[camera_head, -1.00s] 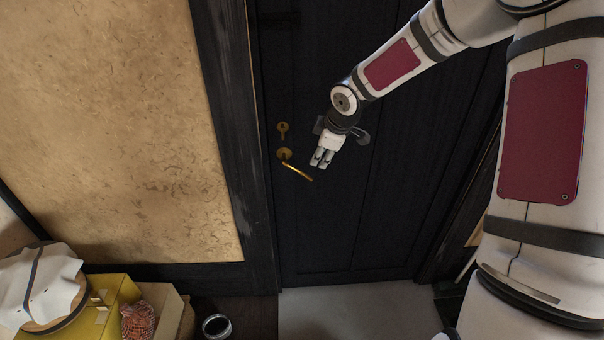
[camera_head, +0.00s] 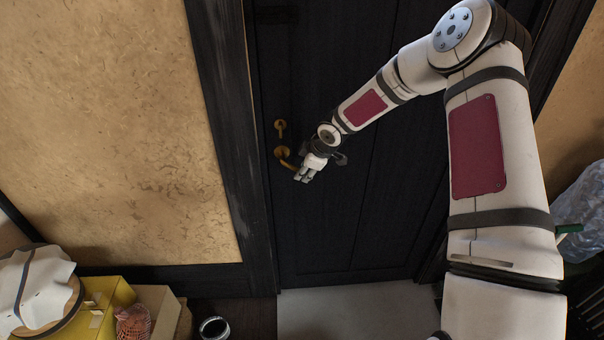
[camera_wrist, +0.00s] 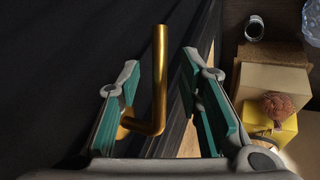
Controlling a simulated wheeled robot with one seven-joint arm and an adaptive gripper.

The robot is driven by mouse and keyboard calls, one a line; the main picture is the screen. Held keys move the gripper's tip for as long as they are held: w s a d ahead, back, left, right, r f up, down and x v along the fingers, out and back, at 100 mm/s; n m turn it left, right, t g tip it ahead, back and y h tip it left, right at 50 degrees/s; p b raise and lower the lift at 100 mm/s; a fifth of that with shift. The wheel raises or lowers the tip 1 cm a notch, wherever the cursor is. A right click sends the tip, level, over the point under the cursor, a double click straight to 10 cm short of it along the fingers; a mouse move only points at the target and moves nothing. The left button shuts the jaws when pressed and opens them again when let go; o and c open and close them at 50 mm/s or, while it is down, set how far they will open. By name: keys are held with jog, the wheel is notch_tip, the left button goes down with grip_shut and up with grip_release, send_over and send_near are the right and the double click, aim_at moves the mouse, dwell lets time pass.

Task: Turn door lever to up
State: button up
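The brass door lever (camera_head: 287,161) is on the left side of the dark door (camera_head: 350,215). In the head view its handle slopes down to the right, and its free end is hidden by my gripper (camera_head: 302,178). In the wrist view the golden lever (camera_wrist: 160,85) stands between the two teal-padded fingers of my gripper (camera_wrist: 160,92). The fingers are open, with a gap visible on either side of the lever. Contact at the lever's bent base, near the left finger, is hard to tell.
A brass keyhole plate (camera_head: 280,126) sits above the lever. Yellow boxes (camera_head: 112,292), a cardboard box (camera_head: 160,300) and a dark round cup (camera_head: 214,328) stand on the floor at the lower left. A dark post (camera_head: 235,130) borders the door's left side.

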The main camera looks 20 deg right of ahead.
jog(key=shift+x, duration=1.65)
grip_shut()
